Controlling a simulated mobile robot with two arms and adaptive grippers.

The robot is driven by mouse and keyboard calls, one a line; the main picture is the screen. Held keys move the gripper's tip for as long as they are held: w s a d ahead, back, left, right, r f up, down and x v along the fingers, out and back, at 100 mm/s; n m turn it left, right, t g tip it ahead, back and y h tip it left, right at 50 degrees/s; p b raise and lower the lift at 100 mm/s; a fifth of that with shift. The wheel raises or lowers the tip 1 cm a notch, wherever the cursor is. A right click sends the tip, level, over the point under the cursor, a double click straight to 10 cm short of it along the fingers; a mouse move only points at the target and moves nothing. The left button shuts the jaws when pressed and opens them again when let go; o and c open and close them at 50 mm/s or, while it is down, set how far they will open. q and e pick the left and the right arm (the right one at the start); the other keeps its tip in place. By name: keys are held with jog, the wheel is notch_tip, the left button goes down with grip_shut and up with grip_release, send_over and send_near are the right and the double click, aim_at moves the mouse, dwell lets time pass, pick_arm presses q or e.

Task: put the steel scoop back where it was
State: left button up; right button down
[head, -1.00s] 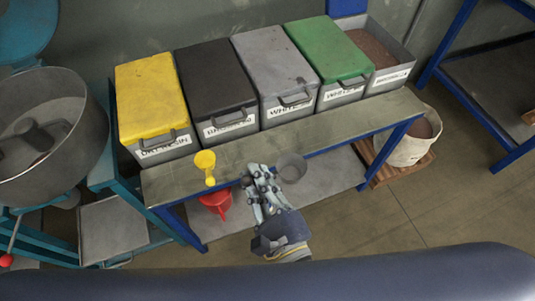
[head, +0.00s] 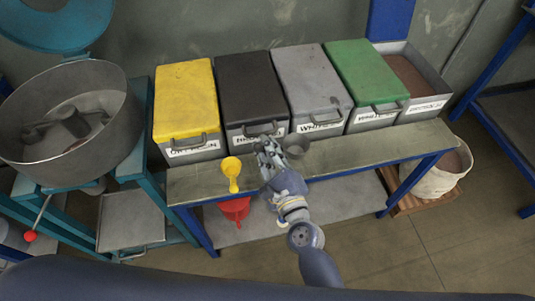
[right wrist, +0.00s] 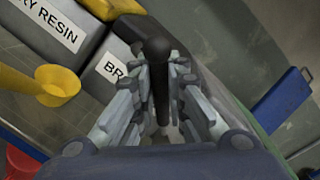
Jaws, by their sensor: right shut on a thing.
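My right gripper (head: 266,146) is shut on the dark handle (right wrist: 160,85) of the steel scoop. The scoop's grey bowl (head: 296,144) shows just right of the fingers in the head view, in front of the black-lidded and grey-lidded bins. In the right wrist view the round-ended handle stands between the two fingers; the bowl is not clearly seen there. The gripper is over the front part of the bench, close to the bin labelled "BR..."; whether the scoop touches the bench cannot be told. My left gripper is not in view.
A yellow scoop (head: 232,168) is at the bench's front edge, left of my gripper. A red container (head: 235,209) is below it. Bins with yellow (head: 185,95), black (head: 252,85), grey (head: 311,80) and green (head: 366,72) lids line the bench (head: 400,148). The bench's right part is clear.

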notch_tip(320, 180, down, 4)
jog(key=shift+r+b, duration=0.15)
jog(key=shift+b, duration=0.7)
jog(key=c, duration=1.6)
grip_release()
